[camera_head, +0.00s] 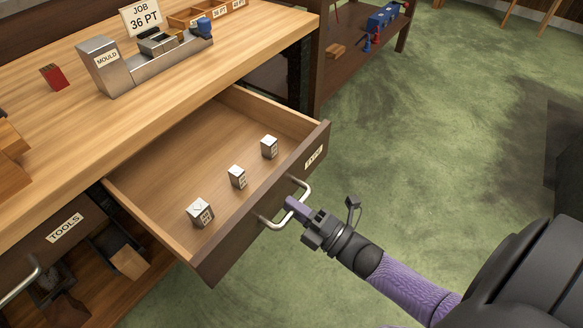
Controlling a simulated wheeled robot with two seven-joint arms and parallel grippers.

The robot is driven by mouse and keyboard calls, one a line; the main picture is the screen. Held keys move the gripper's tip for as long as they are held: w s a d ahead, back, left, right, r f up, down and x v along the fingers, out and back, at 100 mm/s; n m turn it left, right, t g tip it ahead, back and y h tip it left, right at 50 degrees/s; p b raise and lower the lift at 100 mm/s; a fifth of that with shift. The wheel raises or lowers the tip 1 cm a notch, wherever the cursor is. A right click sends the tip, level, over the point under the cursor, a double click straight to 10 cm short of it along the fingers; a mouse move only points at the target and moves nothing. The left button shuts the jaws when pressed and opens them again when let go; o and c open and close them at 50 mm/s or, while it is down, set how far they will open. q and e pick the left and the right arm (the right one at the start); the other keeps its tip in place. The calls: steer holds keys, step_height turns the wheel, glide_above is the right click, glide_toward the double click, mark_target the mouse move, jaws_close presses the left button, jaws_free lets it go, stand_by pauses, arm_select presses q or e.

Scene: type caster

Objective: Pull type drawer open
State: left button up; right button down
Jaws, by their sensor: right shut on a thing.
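The type drawer (228,250) stands pulled out from under the wooden bench, with a label on its dark front that is partly readable. Inside lie three small metal type blocks, one near the front left (200,212), one in the middle (237,176) and one toward the right (269,146). The drawer's metal handle (305,188) is on its front. My right gripper (293,205) is shut on the handle's bar, reaching in from the lower right. The fingertips partly cover the middle of the handle. My left gripper is out of view.
The bench top (150,120) carries a metal mould (100,66), a red block (54,76) and a "JOB 36 PT" card (142,17). A drawer labelled TOOLS (64,228) is at the lower left. Green floor (430,150) is open to the right.

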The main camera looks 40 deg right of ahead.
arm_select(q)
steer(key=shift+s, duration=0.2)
arm_select(e)
steer(key=c, duration=0.6)
jaws_free()
steer(key=shift+c, duration=0.2)
arm_select(q)
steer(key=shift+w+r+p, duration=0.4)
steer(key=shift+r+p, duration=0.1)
steer(key=shift+p, duration=0.1)
arm_select(e)
steer(key=v, duration=1)
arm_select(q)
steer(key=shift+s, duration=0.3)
